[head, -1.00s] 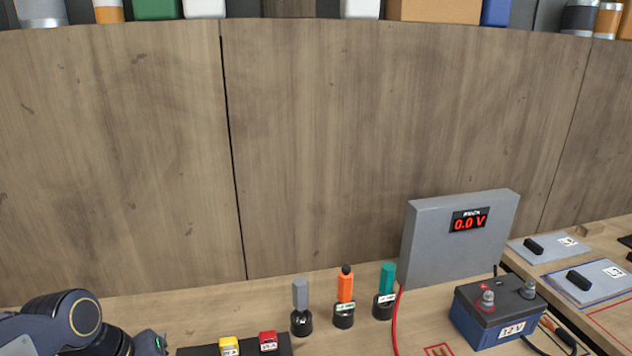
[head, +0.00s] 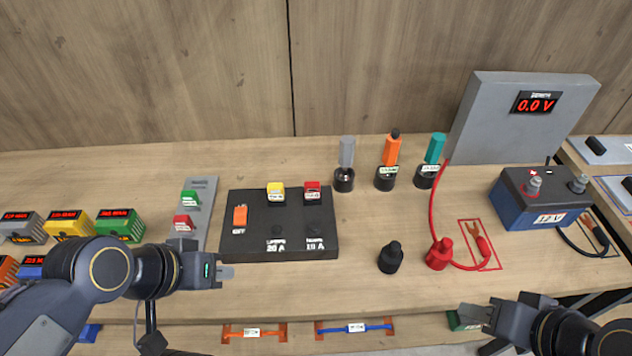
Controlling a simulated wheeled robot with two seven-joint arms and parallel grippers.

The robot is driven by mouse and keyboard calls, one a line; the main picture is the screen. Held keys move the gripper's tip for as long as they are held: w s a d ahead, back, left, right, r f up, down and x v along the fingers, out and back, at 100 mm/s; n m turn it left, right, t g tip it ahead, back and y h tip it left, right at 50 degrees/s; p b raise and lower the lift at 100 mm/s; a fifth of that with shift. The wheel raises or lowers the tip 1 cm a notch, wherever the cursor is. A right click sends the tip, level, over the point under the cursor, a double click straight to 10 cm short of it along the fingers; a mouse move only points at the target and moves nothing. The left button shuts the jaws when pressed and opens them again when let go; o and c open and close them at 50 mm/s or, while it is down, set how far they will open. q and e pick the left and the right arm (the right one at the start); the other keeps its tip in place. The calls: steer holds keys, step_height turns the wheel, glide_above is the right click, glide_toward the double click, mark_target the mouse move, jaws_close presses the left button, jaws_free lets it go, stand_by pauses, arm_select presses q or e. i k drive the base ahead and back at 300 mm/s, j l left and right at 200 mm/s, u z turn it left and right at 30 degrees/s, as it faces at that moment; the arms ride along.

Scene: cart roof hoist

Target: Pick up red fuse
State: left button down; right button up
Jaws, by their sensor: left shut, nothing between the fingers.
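A red fuse (head: 312,190) sits at the back right of the black fuse board (head: 262,228), behind a 10 A label, next to a yellow fuse (head: 276,190). Another red fuse-like block (head: 184,224) sits on a grey strip (head: 204,210) left of the board, in front of a green one (head: 190,197). My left gripper (head: 224,272) is shut and empty, in front of the board's left corner and apart from both red pieces. My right gripper (head: 475,314) is at the table's front edge at lower right; its finger gap cannot be made out.
Several coloured meter-like boxes (head: 119,222) stand at left. A black knob (head: 391,257), a red terminal (head: 439,253) with a red cable, a battery (head: 520,203) and a grey voltmeter box (head: 480,110) reading 0.0 V are at right.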

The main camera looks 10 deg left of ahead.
mark_target(312, 188)
steer(key=k+j+z, duration=0.1)
steer(key=j+z, duration=0.15)
steer(key=z, duration=0.15)
steer(key=k+j+z, duration=0.1)
steer(key=j+z, duration=0.15)
steer(key=z, duration=0.15)
steer(key=k+j+z, duration=0.15)
steer(key=z, duration=0.25)
